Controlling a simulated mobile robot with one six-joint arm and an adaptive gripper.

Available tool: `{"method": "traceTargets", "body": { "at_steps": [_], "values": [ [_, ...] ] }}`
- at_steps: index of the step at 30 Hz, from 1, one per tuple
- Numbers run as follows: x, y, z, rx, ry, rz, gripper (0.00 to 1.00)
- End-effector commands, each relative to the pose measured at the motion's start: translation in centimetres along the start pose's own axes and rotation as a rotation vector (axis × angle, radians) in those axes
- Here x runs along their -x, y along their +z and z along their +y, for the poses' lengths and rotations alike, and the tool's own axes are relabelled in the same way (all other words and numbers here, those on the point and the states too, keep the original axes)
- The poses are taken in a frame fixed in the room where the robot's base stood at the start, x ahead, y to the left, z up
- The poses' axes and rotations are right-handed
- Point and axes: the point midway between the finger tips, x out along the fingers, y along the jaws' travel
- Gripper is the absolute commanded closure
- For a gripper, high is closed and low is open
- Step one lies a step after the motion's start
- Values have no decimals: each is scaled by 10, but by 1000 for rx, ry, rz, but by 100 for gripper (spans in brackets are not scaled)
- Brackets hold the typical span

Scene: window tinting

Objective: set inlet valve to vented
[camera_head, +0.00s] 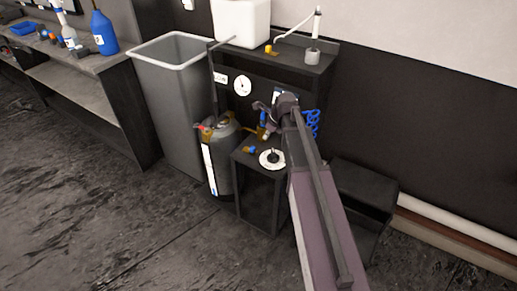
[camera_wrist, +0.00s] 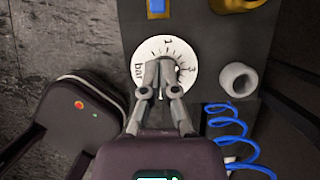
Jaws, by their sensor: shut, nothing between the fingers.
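My gripper (camera_head: 266,132) is low over the dark cabinet (camera_head: 262,195). In the wrist view my gripper (camera_wrist: 160,84) is shut and empty, its fingertips over the white dial (camera_wrist: 179,47), hiding the dial's middle. The dial is marked "bar", 1 and 3; it also shows in the head view (camera_head: 266,163) with a dark knob. A small blue and brass fitting (camera_head: 249,150) sits left of the dial; a blue part (camera_wrist: 157,8) shows at the top of the wrist view. I cannot tell which part is the inlet valve or its setting.
A grey pressure tank (camera_head: 219,160) with brass fittings stands left of the cabinet, in front of a grey bin (camera_head: 165,105). Blue coiled hose (camera_wrist: 232,135) and a grey cylinder (camera_wrist: 238,78) are right of the dial. A gauge (camera_head: 242,85) is on the panel behind.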

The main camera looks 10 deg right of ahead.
Motion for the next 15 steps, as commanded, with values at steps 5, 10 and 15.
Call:
{"method": "traceTargets", "body": {
  "at_steps": [5, 10, 15],
  "values": [
    [-1, 0, 0, 2, 0, 0, 100],
    [-6, 0, 0, 2, 0, 0, 100],
    [-16, -1, 0, 3, 0, 0, 100]
  ]
}}
